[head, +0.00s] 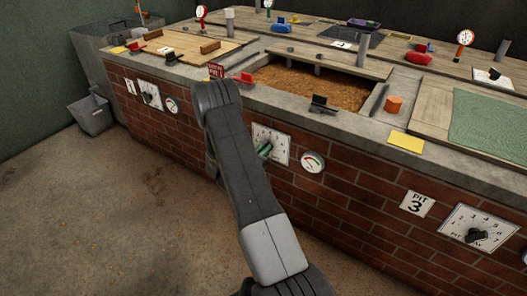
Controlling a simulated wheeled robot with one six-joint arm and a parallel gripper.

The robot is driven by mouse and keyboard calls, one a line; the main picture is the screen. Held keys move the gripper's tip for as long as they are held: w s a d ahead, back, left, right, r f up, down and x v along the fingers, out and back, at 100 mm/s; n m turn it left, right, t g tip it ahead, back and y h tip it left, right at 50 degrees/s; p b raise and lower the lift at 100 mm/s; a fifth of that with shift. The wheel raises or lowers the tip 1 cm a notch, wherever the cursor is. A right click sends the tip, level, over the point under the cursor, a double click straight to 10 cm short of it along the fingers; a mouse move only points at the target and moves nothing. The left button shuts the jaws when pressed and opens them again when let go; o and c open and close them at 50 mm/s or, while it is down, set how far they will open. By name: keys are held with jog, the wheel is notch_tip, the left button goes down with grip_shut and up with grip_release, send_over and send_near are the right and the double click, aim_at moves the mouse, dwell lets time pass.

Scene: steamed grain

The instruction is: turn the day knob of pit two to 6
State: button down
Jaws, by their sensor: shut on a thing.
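The pit two day dial (277,138) is a white square plate on the brick front, right of my arm. Its numbers are too small to read. A dark green piece (265,150) shows at the middle of the dial, at the knob's place.
A round gauge (313,162) is just right of the dial. Pit three's dial (477,228) and sign (417,203) are further right; pit one's dial (150,95) is left. The open grain pit (320,86) lies above. The floor (120,210) at left is clear.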

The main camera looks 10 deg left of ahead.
jog(key=shift+s+d+f+m+b, duration=0.1)
jog(key=shift+d+f+m+b, duration=0.1)
jog(key=shift+m+b, duration=1.6)
jog(key=shift+s+d+f+m+b, duration=0.1)
jog(key=shift+d+m+b, duration=0.15)
jog(key=shift+m+b, duration=1.5)
jog(key=shift+s+d+f+m+b, duration=0.15)
jog(key=shift+m+b, duration=0.95)
jog(key=shift+m, duration=1.35)
jog(key=shift+w, duration=0.1)
jog(key=c, duration=1.4)
grip_release()
jog(key=shift+c, duration=0.2)
jog(key=p+v, duration=0.3)
jog(key=v, duration=1)
jog(key=shift+s+p, duration=0.3)
jog(key=shift+s, duration=0.1)
